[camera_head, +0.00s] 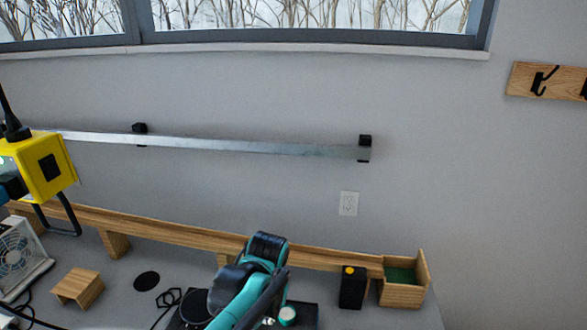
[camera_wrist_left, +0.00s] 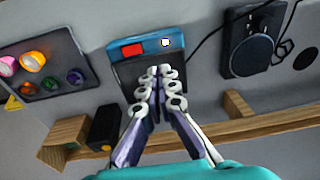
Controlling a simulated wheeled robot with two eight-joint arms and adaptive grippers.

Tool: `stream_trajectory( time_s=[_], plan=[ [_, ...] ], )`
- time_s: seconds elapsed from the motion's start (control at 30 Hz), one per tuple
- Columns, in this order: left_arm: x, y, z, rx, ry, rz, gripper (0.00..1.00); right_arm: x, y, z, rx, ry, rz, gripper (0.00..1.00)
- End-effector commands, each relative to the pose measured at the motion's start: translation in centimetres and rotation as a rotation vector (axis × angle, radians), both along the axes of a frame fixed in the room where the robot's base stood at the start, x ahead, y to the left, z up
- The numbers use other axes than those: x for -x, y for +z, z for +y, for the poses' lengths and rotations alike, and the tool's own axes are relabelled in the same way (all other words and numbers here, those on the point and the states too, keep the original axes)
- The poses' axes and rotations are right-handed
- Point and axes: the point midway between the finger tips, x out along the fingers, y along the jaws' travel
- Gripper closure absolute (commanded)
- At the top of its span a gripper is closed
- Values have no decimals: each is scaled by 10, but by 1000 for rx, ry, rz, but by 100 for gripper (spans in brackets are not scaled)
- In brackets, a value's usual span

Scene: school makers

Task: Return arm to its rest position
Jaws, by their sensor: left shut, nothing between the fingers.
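My left arm (camera_head: 247,285), teal with black joints, reaches in from the bottom of the head view over the bench. Its fingertips cannot be made out there. In the left wrist view my left gripper (camera_wrist_left: 158,78) is shut, its fingers together and holding nothing. The fingers show in front of a dark box with a blue edge, a red button and a small light (camera_wrist_left: 150,48). I cannot tell whether they touch it. My right gripper is in neither view.
A wooden box (camera_head: 401,294) and a black box with a yellow knob (camera_head: 352,290) stand right of the arm. A wooden stand (camera_head: 78,288) and yellow device (camera_head: 42,165) are left. The wrist view shows a panel of coloured parts (camera_wrist_left: 45,68) and a round black device (camera_wrist_left: 252,50).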

Motion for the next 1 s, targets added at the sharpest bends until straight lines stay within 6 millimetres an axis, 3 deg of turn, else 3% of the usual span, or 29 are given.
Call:
stream_trajectory(
  time_s=[0.1, 0.4, 0.6, 1.0],
  plan=[
    [27, 7, 34, 42, 26, -96, 100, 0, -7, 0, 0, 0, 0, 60],
    [88, 0, 94, 98, 80, -358, 100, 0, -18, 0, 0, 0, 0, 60],
    [109, -12, 112, 103, 106, -469, 100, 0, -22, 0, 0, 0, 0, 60],
    [113, -15, 116, 103, 109, -499, 100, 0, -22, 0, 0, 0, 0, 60]
  ],
)
